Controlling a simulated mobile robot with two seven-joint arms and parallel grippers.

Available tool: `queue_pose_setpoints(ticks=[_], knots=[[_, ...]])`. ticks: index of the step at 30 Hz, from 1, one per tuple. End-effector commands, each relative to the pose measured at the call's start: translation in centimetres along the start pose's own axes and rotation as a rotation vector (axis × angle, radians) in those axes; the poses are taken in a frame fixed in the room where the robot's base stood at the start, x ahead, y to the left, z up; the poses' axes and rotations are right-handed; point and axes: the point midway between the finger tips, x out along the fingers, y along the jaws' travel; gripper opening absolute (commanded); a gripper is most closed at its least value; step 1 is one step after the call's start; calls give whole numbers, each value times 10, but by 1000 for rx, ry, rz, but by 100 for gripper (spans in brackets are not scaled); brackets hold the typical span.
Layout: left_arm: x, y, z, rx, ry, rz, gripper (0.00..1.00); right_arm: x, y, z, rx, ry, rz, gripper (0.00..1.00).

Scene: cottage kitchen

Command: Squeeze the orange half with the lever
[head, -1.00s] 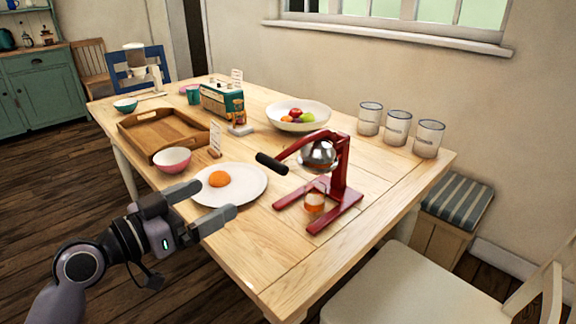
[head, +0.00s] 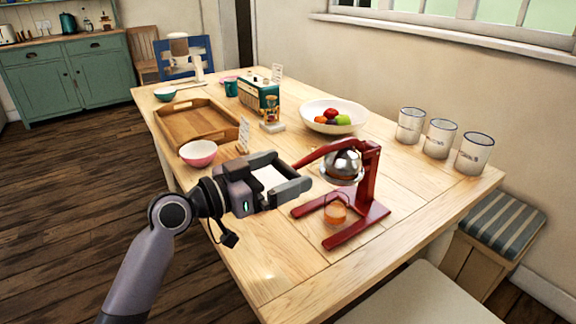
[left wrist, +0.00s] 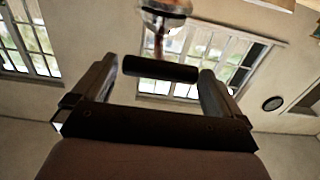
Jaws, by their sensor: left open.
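The red citrus press (head: 368,185) stands on the table with a shiny metal dome (head: 343,164) and its red lever (head: 322,150) pointing left. A small glass (head: 335,213) with orange colour in it is under the dome. My left gripper (head: 290,170) is open at the lever's outer end. In the left wrist view the black lever handle (left wrist: 160,68) lies between the two open fingers, with a gap at the left finger. A white plate (head: 270,178) shows between the fingers in the head view. The orange half is hidden now. My right gripper is not in view.
Several white canisters line the table's right side. The table's near part is clear. A striped stool (head: 500,222) is at the right.

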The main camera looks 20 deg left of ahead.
Motion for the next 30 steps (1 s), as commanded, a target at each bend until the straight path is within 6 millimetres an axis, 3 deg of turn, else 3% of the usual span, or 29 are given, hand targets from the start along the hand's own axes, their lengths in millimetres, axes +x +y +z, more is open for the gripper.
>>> queue_pose_setpoints(ticks=[6,14,20,30], knots=[[16,0,0,1,-1,0,100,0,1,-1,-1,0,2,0],[17,0,0,1,-1,0,100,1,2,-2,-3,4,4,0],[17,0,0,1,-1,0,35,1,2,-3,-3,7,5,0],[24,-7,-10,1,-32,-1,35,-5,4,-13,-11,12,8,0]])
